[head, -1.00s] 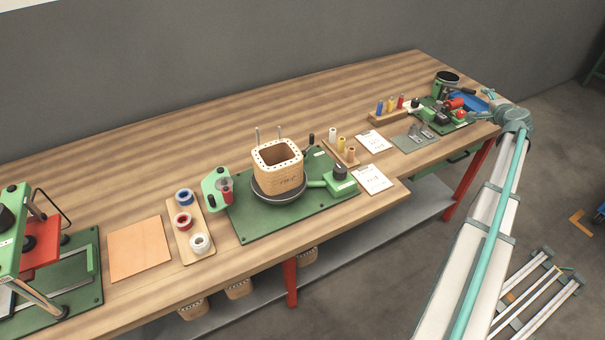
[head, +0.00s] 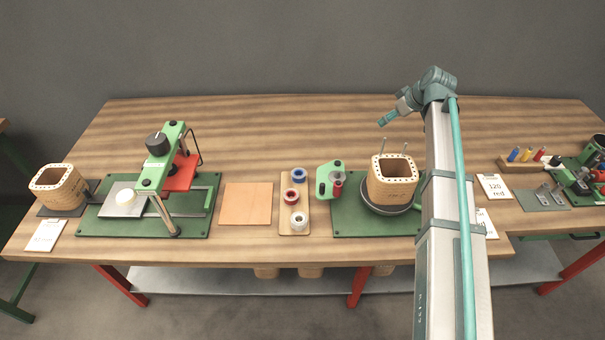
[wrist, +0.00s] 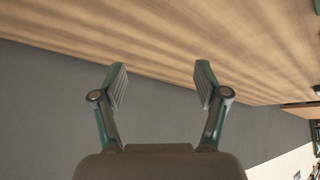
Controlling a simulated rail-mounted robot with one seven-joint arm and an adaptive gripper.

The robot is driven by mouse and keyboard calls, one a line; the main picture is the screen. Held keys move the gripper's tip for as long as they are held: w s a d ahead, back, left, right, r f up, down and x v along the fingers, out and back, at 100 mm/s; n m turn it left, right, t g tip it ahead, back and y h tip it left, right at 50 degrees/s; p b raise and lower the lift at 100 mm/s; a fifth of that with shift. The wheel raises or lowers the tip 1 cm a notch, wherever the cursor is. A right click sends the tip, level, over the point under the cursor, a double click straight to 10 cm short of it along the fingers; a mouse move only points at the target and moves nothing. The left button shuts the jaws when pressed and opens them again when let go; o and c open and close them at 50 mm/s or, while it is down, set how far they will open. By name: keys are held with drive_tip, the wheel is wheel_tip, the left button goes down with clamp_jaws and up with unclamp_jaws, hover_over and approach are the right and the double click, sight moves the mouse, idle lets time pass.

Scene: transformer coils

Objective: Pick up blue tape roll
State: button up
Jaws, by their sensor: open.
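The blue tape roll (head: 299,175) lies at the back end of a narrow wooden tray (head: 286,227) on the workbench. A red tape roll (head: 291,195) and a white tape roll (head: 298,221) lie in front of it on the same tray. My gripper (head: 383,122) is above the back of the bench, to the right of and behind the blue roll. In the wrist view my gripper (wrist: 160,85) has its two fingers spread wide with nothing between them. The wrist view shows no tape roll.
A green tape dispenser (head: 326,181) and a wooden coil (head: 392,183) with upright rods stand right of the tray. An orange-tan sheet (head: 246,204) and a green press (head: 160,178) are to its left. The back of the bench (head: 250,125) is clear.

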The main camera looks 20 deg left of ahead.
drive_tip(key=s+a+n+g+h+p, duration=0.1)
drive_tip(key=s+a+n+g+h, duration=0.15)
drive_tip(key=s+a+n, duration=0.7)
drive_tip(key=n+g+h+p, duration=0.2)
drive_tip(key=n+h, duration=0.1)
drive_tip(key=n, duration=0.3)
hover_over(299, 172)
drive_tip(key=s, duration=0.1)
drive_tip(key=shift+m+y, duration=0.25)
wheel_tip(299, 172, down, 4)
drive_tip(key=shift+s+a+f, duration=0.1)
drive_tip(key=shift+a+f, duration=0.05)
drive_tip(key=shift+d+f+p, duration=0.15)
drive_tip(key=shift+f+p, duration=0.3)
drive_tip(key=shift+f, duration=0.9)
drive_tip(key=shift+d+f+p, duration=0.1)
drive_tip(key=shift+f+p, duration=0.3)
drive_tip(key=shift+f, duration=0.95)
drive_tip(key=c, duration=1)
